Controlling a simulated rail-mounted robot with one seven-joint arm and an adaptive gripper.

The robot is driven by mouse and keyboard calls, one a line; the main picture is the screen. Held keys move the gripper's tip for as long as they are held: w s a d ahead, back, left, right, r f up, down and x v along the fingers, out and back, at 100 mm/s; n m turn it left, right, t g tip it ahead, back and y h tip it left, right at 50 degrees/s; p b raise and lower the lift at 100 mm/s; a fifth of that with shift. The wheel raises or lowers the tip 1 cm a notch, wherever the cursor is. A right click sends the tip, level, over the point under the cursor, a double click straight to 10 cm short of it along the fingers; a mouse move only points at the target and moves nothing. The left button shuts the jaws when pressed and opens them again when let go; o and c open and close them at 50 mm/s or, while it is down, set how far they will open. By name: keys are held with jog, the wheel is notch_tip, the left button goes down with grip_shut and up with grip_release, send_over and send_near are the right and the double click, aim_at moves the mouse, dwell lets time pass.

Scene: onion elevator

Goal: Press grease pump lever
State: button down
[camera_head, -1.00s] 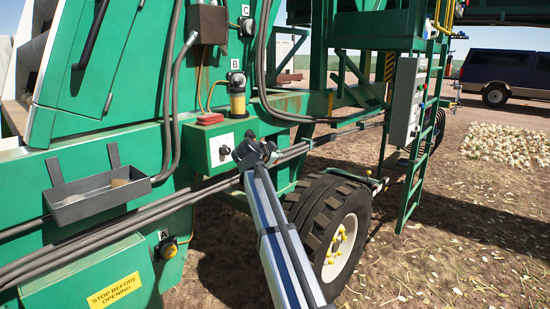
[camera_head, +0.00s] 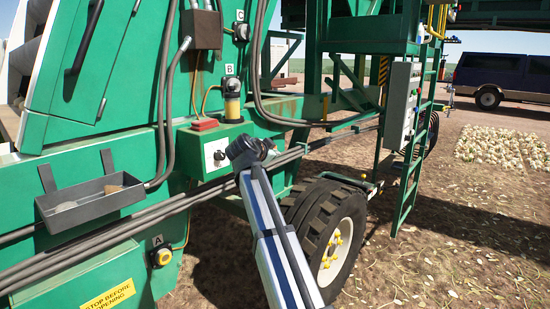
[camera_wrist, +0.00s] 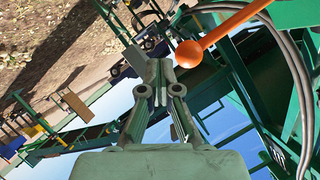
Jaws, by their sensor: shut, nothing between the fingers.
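An orange rod with a round ball end (camera_wrist: 190,53), which looks like the grease pump lever, shows in the wrist view. It runs from the ball up and to the right, out of the picture. My gripper (camera_wrist: 158,90) is shut and empty, its fingertips just left of and below the ball. They appear apart from it, though the depth is hard to judge. In the head view my silver arm rises from the bottom to a dark joint (camera_head: 250,150) in front of the green machine. The fingers and the orange lever cannot be made out there.
The green machine carries a grey tray (camera_head: 90,202), dark pipes, an amber-bodied unit (camera_head: 231,103) under label B, and a control box (camera_head: 220,150). A tyre (camera_head: 330,235) stands beside my arm. A ladder (camera_head: 412,150) is further right. Open ground lies at the right.

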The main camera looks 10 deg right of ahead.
jog(key=v, duration=0.6)
jog(key=shift+d, duration=0.2)
dwell(1.1)
jog(key=s+a+f+n+g+y+p, duration=0.1)
jog(key=s+a+f+n+g+y, duration=0.3)
jog(key=f, duration=0.9)
jog(key=s+d+f+n, duration=0.1)
jog(key=f+n, duration=0.6)
jog(key=f, duration=0.7)
jog(key=s+f+n+g+y+p, duration=0.1)
jog(key=s+f+n+g, duration=0.1)
jog(key=s+f, duration=0.65)
jog(key=s+f+n+g+y+p, duration=0.1)
jog(key=s+f+g, duration=0.15)
jog(key=f, duration=1.05)
jog(key=s+a+f+n+g+y+p, duration=0.1)
jog(key=s+f+g+p, duration=0.1)
jog(key=s+f, duration=0.7)
jog(key=s+f+n+g+y+p, duration=0.15)
jog(key=s+f, duration=0.45)
jog(key=s, duration=0.6)
jog(key=s+f+g+p, duration=0.1)
jog(key=s+f+g, duration=0.1)
jog(key=s, duration=1.1)
jog(key=s+f+m+g+p, duration=0.1)
jog(key=s+f, duration=0.4)
jog(key=s, duration=0.8)
jog(key=g+p, duration=0.1)
jog(key=g, duration=0.1)
jog(key=shift+s+d+g, duration=0.3)
